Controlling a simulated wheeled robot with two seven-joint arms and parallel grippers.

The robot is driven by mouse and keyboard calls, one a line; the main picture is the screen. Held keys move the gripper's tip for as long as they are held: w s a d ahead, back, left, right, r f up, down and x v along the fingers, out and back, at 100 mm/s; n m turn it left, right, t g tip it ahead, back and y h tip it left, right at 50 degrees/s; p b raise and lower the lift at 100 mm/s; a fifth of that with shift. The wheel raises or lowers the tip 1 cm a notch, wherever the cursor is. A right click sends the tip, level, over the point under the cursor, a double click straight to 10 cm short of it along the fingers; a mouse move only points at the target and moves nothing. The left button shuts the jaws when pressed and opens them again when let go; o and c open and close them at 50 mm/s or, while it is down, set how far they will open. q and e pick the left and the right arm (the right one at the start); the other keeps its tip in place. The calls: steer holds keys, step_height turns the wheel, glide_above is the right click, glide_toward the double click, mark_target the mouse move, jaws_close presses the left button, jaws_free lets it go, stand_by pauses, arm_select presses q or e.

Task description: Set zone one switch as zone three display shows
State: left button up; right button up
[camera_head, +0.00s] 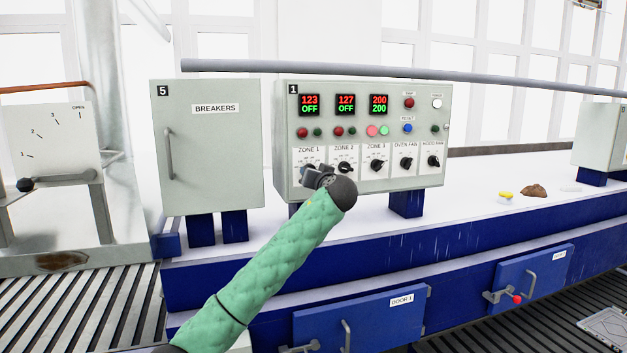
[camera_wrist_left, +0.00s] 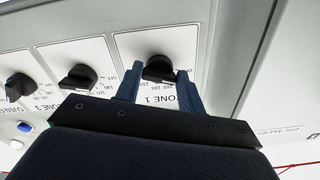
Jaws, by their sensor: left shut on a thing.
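The grey control panel marked 1 (camera_head: 285,120) has three displays over labelled knobs. The zone three display (camera_head: 379,105) reads 200 in red over 200 in green. The zone one display (camera_head: 309,105) reads 123 over OFF. My left gripper (camera_head: 309,174) is at the zone one switch and mostly hides it in the head view. In the left wrist view my fingers (camera_wrist_left: 158,82) stand on both sides of the black zone one switch (camera_wrist_left: 158,66) and are shut on it. Its exact pointer setting is hard to tell. My right gripper is out of view.
The zone two knob (camera_head: 344,168) and zone three knob (camera_head: 376,165) sit close to the right of zone one. The zone two display (camera_head: 345,105) reads 127 over OFF. A breakers cabinet (camera_head: 215,150) stands to the left. A grey pipe (camera_head: 480,76) runs above the panel.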

arm_select(q)
steer(key=m+b, duration=0.5)
steer(key=m, duration=1.8)
steer(key=shift+r+b, duration=0.15)
steer(key=shift+b, duration=0.15)
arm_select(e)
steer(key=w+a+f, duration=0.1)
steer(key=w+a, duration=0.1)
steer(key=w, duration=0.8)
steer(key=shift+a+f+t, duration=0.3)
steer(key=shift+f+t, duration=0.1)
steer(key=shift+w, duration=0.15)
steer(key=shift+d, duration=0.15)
